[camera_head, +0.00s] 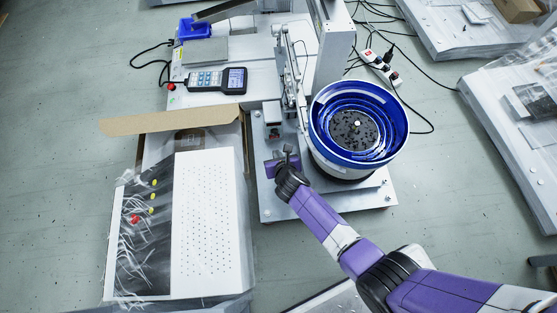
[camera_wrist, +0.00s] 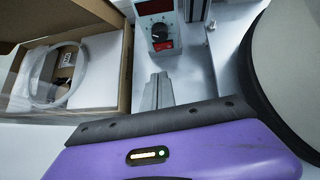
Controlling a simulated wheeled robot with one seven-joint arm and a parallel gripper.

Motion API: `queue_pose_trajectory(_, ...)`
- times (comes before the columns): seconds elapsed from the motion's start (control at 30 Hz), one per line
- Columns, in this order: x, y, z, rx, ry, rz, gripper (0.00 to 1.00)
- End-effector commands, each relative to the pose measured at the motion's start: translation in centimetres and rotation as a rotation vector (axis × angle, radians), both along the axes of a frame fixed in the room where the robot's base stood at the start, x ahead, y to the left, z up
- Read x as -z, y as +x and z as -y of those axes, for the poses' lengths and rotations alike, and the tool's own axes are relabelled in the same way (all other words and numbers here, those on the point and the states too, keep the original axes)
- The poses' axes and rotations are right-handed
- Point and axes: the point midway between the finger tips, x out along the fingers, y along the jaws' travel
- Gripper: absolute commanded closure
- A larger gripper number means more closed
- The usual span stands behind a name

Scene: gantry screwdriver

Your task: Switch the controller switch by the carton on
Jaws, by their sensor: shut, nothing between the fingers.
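The controller (camera_wrist: 153,10) is a light grey box with a red display, a black knob and a red switch (camera_wrist: 163,45) below the knob, at the top middle of the wrist view. In the head view the controller (camera_head: 272,113) stands just right of the open carton (camera_head: 246,150). The carton also shows at the left of the wrist view (camera_wrist: 125,75). My gripper (camera_wrist: 159,77) is shut and empty, with its tips a little below the switch in the picture and apart from it. In the head view my gripper (camera_head: 287,152) is in front of the controller. I cannot tell the switch's position.
A blue bowl feeder (camera_head: 318,120) stands close to the right of my gripper; its round side fills the right of the wrist view. A handheld meter (camera_head: 217,80) and a blue bin (camera_head: 195,28) lie behind the carton. The plate between carton and feeder is mostly clear.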

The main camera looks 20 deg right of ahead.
Motion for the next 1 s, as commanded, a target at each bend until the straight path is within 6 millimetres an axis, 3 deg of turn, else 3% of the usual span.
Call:
queue_pose_trajectory(0.03, 1.1, 0.7, 0.1, 0.000, 0.000, 0.002, 1.00)
queue_pose_trajectory(0.3, 3.6, 3.6, 0.7, 0.001, 0.000, 0.002, 1.00)
queue_pose_trajectory(0.6, 3.1, 6.8, 1.3, 0.001, -0.001, 0.001, 1.00)
queue_pose_trajectory(1.0, 2.9, 7.0, 1.4, -0.001, -0.001, 0.000, 1.00)
